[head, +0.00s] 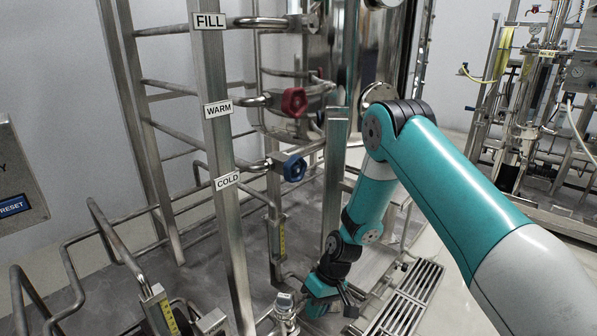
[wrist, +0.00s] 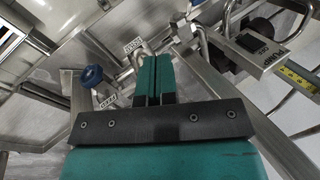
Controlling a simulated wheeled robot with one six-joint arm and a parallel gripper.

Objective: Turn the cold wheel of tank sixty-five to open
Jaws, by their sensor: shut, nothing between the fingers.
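The blue cold wheel (head: 294,168) sits on a pipe to the right of the COLD label (head: 227,181) in the head view. A blue wheel (wrist: 92,76) also shows left of the fingers in the wrist view, apart from them. My gripper (head: 346,299) is low in the head view, near the floor, well below the cold wheel. In the wrist view its teal fingers (wrist: 153,80) are pressed together with nothing between them. No tank number is readable. The wheel's turned position cannot be told.
A red wheel (head: 294,102) by the WARM label (head: 218,108) sits above the cold wheel. A steel post (head: 334,180) stands between the cold wheel and my arm. Bent pipes (head: 110,235) fill the lower left. A floor grate (head: 410,295) lies right of the gripper.

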